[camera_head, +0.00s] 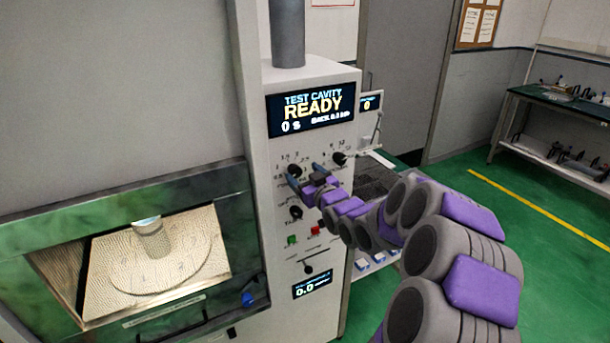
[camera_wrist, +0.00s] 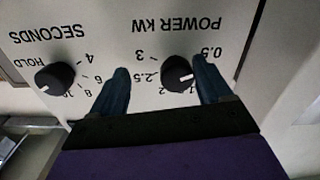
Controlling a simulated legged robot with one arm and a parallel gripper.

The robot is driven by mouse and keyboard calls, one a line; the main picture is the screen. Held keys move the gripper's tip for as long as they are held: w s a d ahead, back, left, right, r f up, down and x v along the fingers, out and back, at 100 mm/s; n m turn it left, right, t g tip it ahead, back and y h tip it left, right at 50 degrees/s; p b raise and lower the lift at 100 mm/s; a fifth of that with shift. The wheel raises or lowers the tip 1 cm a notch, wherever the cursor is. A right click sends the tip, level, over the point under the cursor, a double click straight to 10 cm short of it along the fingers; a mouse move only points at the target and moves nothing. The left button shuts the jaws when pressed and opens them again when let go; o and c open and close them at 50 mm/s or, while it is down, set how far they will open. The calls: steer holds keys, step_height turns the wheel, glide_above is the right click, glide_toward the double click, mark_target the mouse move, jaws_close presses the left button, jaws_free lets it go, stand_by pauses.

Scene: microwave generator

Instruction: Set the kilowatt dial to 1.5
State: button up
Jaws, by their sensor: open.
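The power kW dial (camera_wrist: 178,74) is a black knob on the white panel, shown upside down in the wrist view. My gripper (camera_wrist: 163,76) is open, with one blue finger on each side of this dial. The right finger is close to the knob and the left one is further off; whether either touches cannot be told. In the head view my gripper (camera_head: 304,178) is at the panel, just below the power dial (camera_head: 294,170), partly covering its labels.
The seconds dial (camera_wrist: 55,77) is beside the power dial, close to my left finger in the wrist view. Another knob (camera_head: 296,212), a green button (camera_head: 292,239) and a red button (camera_head: 315,230) lie lower. The display (camera_head: 311,107) reads READY. The cavity (camera_head: 150,250) is at left.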

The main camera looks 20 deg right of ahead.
mark_target(293, 175)
steer(key=shift+o, duration=0.3)
steer(key=a, duration=0.3)
steer(key=shift+w+a+r, duration=0.1)
steer(key=shift+w+r, duration=0.15)
steer(key=shift+w, duration=0.05)
steer(key=shift+c, duration=0.8)
steer(key=shift+d+f, duration=0.1)
steer(key=shift+d, duration=0.95)
steer(key=c, duration=0.4)
steer(key=shift+a, duration=0.45)
steer(key=c, duration=0.6)
steer(key=shift+o, duration=0.2)
steer(key=shift+d, duration=0.1)
steer(key=shift+p, duration=0.35)
